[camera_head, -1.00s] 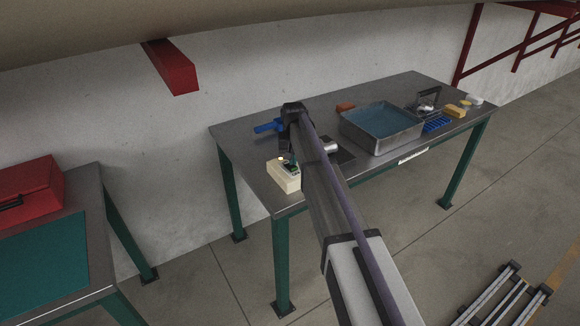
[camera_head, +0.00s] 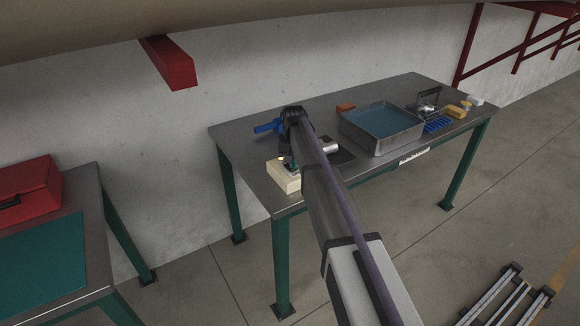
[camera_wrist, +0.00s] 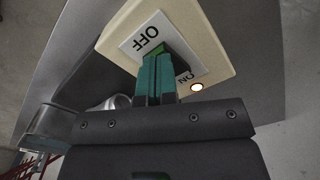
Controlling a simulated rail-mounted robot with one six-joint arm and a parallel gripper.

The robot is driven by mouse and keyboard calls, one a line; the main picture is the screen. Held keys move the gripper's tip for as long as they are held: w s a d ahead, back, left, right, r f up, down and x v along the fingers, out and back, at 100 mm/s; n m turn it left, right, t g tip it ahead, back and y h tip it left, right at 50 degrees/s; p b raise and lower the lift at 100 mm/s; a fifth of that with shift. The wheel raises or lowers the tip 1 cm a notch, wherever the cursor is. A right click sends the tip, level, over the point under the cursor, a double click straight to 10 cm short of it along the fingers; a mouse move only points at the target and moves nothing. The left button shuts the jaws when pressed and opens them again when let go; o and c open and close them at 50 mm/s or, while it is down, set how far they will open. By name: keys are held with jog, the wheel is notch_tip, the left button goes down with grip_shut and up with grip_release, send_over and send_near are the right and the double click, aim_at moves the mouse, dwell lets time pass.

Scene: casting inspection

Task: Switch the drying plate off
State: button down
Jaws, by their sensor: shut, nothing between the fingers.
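The drying plate's switch box (camera_head: 283,177) is a cream box at the near left corner of the grey table. A lamp (camera_wrist: 197,87) beside ON glows. My gripper (camera_wrist: 157,60) is shut and empty, its green fingertips at the rocker, partly hiding it. I cannot tell whether they touch it. In the head view my gripper (camera_head: 290,163) is over the box. A dark flat plate (camera_head: 341,156) lies beside my arm, partly hidden.
A metal tub of blue liquid (camera_head: 408,143) stands mid-table. A blue object (camera_head: 267,127) lies behind my arm and a silver cylinder (camera_head: 329,146) beside it. A blue rack (camera_head: 437,124) and yellow block (camera_head: 457,111) are at right. A red toolbox (camera_head: 28,193) sits on another table.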

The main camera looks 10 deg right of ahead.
jog(key=shift+f, duration=0.25)
notch_tip(320, 180, up, 7)
jog(key=p, duration=0.7)
jog(key=shift+r, duration=0.15)
jog(key=s+n, duration=0.1)
jog(key=s, duration=3.3)
jog(key=shift+s+n, duration=0.4)
